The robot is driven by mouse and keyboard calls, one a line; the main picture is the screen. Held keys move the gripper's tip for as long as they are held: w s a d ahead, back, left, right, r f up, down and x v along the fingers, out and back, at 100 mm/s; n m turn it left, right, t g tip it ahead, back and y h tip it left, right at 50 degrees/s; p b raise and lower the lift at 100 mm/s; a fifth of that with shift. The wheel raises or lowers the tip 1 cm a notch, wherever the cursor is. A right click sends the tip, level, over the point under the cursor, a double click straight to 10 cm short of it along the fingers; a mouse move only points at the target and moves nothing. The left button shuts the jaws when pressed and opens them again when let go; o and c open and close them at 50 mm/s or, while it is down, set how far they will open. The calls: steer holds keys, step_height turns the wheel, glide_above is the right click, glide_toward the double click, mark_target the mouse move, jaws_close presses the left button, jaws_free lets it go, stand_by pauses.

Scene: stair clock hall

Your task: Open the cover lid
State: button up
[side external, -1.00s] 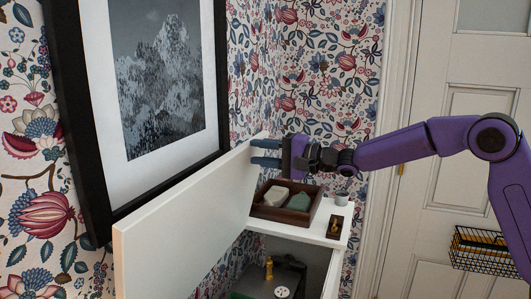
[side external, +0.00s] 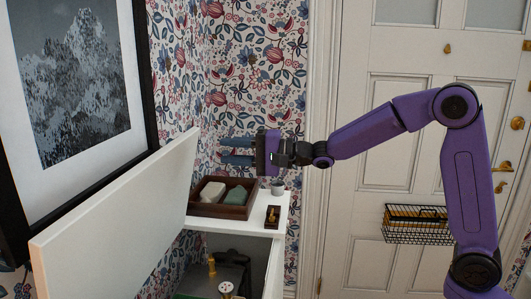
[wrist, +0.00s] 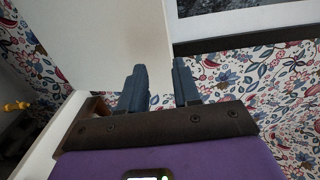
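The white cover lid (side external: 120,215) stands raised and steeply tilted above the cabinet, leaning toward the wall and picture. The cabinet's inside shows below it. In the wrist view the lid (wrist: 100,35) fills the upper left, its edge ending near the fingertips. My gripper (side external: 222,152) is to the right of the lid's far upper corner, with a small gap between. Its two blue fingers are apart with nothing held; they also show in the wrist view (wrist: 159,68).
A brown tray (side external: 221,212) with two soap-like blocks sits on the white shelf under my gripper, beside a small grey cup (side external: 277,187) and a dark stand with a gold item (side external: 272,217). A framed mountain picture (side external: 140,120) hangs behind the lid. A wire basket (side external: 418,226) is at right.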

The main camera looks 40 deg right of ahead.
steer(key=v, duration=0.7)
steer(key=shift+s+d, duration=0.25)
steer(key=s+f+n+g+h, duration=0.5)
steer(key=s+f+n+h, duration=0.2)
steer(key=s+f+n, duration=0.45)
steer(key=s+d+f+n+g+h, duration=0.1)
steer(key=s+d+f+n+g, duration=0.1)
steer(key=s, duration=0.6)
steer(key=s+d+f+n+g+h, duration=0.2)
steer(key=s+d+n+g, duration=0.1)
steer(key=s, duration=0.5)
steer(key=s+d+f+n+g+h, duration=0.2)
steer(key=s+n, duration=0.3)
steer(key=s, duration=0.3)
steer(key=shift+s+d+f+g, duration=0.25)
steer(key=shift+d+f+g, duration=0.1)
steer(key=shift+f, duration=0.1)
